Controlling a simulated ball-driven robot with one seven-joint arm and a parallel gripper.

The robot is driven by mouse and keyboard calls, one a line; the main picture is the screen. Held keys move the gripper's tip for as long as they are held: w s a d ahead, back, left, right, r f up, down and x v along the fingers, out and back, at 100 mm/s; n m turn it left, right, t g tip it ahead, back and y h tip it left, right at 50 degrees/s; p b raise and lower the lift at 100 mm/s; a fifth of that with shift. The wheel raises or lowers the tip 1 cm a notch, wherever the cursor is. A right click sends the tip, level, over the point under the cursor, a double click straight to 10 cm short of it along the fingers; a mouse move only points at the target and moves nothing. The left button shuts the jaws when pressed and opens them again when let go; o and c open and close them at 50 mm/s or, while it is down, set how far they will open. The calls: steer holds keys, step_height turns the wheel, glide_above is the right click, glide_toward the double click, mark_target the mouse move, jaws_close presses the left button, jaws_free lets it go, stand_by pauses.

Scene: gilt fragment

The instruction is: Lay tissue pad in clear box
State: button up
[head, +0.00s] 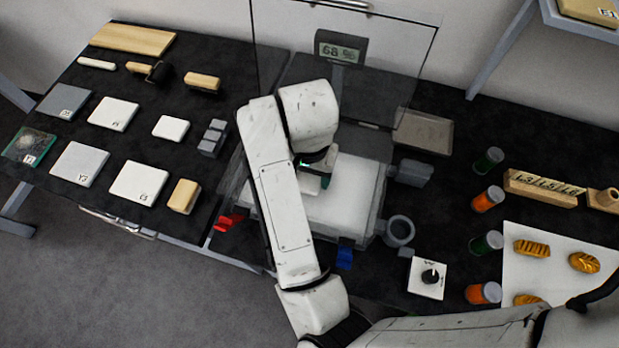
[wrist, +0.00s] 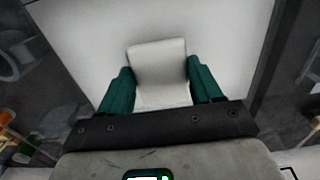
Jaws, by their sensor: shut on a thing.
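My gripper (head: 318,178) is over the white floor of the clear box (head: 378,208) in the middle of the bench. In the wrist view, its two green fingers (wrist: 161,82) are shut on a white tissue pad (wrist: 157,60), one on each side. The pad is above or against the box's white floor (wrist: 225,25); I cannot tell if it touches. The clear lid (head: 275,60) stands raised at the back.
A display reading 68 % (head: 341,47) stands behind the box. Labelled pale plates (head: 79,164) and wooden-handled tools (head: 202,82) lie on the left table. To the right are a grey ring (head: 399,230), a dial (head: 431,275), capped jars (head: 488,199) and a white sheet with gilt fragments (head: 532,248).

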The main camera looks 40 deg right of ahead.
mark_target(310, 178)
steer(key=shift+f, duration=1.4)
steer(key=shift+f, duration=0.1)
steer(key=shift+f, duration=0.15)
steer(key=o, duration=1)
steer(key=shift+r, duration=0.25)
step_height(310, 178, up, 12)
steer(key=p, duration=0.3)
